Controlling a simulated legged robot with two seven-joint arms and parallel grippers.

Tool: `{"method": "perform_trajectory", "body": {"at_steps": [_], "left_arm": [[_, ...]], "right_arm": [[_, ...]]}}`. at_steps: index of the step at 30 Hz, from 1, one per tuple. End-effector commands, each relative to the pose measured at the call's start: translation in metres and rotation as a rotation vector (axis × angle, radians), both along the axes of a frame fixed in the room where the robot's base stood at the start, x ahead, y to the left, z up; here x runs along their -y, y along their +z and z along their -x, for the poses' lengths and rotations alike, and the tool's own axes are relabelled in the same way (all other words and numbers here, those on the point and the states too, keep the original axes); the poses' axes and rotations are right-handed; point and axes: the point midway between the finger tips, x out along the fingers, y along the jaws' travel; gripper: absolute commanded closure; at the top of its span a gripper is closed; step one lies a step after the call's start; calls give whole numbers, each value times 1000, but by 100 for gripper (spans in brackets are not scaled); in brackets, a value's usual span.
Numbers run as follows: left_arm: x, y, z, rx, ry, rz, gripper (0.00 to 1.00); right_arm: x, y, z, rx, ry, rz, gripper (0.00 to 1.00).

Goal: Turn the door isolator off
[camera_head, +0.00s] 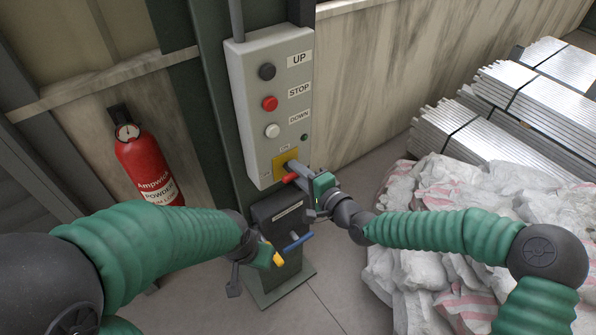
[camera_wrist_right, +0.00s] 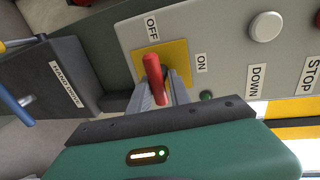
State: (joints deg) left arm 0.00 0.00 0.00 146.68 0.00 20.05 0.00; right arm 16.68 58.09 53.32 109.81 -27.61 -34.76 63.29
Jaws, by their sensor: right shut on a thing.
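The grey control box (camera_head: 237,95) is fixed to a dark green post. At its lower end is the door isolator, a yellow plate (camera_head: 279,161) with a red handle (camera_head: 290,177). My right gripper (camera_head: 297,172) is shut on the red handle. My left gripper (camera_head: 238,278) hangs lower left, beside the hand drive box; its fingers are too unclear to judge.
The black hand drive box (camera_head: 280,208) with a blue handle (camera_head: 298,242) stands below the control box. UP, STOP and DOWN buttons (camera_head: 269,103) sit above the isolator. A red fire extinguisher (camera_head: 145,165) hangs left. White sacks (camera_head: 430,195) and metal bundles (camera_head: 470,135) fill the right.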

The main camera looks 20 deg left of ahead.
Motion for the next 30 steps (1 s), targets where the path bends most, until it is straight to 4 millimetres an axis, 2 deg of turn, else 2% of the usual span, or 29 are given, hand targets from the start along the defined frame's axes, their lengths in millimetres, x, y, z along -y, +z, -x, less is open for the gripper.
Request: {"method": "perform_trajectory", "body": {"at_steps": [11, 12, 16, 26, 30], "left_arm": [[0, 0, 0, 0, 0, 0, 64], [0, 0, 0, 0, 0, 0, 64], [0, 0, 0, 0, 0, 0, 64], [0, 0, 0, 0, 0, 0, 64], [0, -3, 0, 0, 0, 0, 64]], "right_arm": [[2, 1, -3, 0, -7, -5, 100], [2, 1, -3, 1, -7, -4, 71], [1, 1, -2, -1, -5, -3, 54], [2, 1, 2, 0, -1, -1, 54], [19, 4, 13, 0, -4, 0, 54]]}}
